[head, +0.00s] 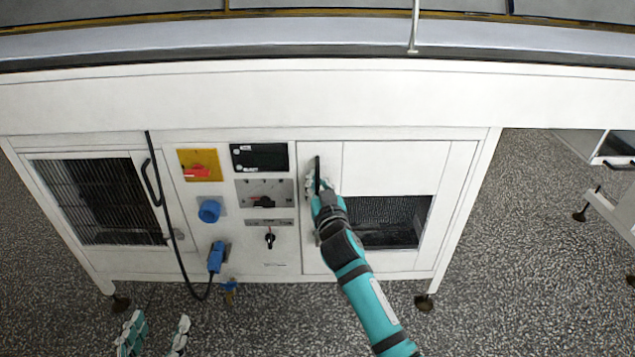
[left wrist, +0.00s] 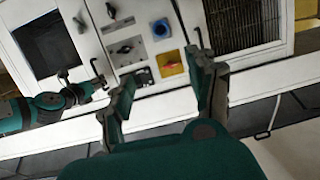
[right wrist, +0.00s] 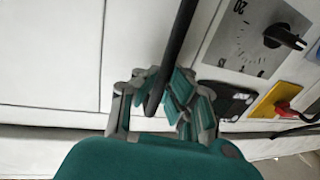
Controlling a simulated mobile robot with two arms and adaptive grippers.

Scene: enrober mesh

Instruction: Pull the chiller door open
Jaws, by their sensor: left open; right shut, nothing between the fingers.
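The white right-hand door (head: 390,165) of the cabinet sits flush in the front and looks closed. It has a dark opening in its lower part and an upright black bar handle (head: 318,172) near its left edge. My right gripper (head: 313,187) is at this handle. In the right wrist view the handle (right wrist: 180,40) runs down in front of and among the fingers (right wrist: 163,100), which hold nothing; I cannot tell whether it touches them. My left gripper (head: 157,332) is open and empty, low at the front left, and its spread fingers show in the left wrist view (left wrist: 160,95).
A control panel with a yellow-backed red switch (head: 199,167), knobs and blue plugs (head: 216,256) stands left of the door. A black cable (head: 168,220) hangs there. A grille door (head: 95,200) with its own black handle is further left. Speckled floor (head: 500,290) lies clear at right.

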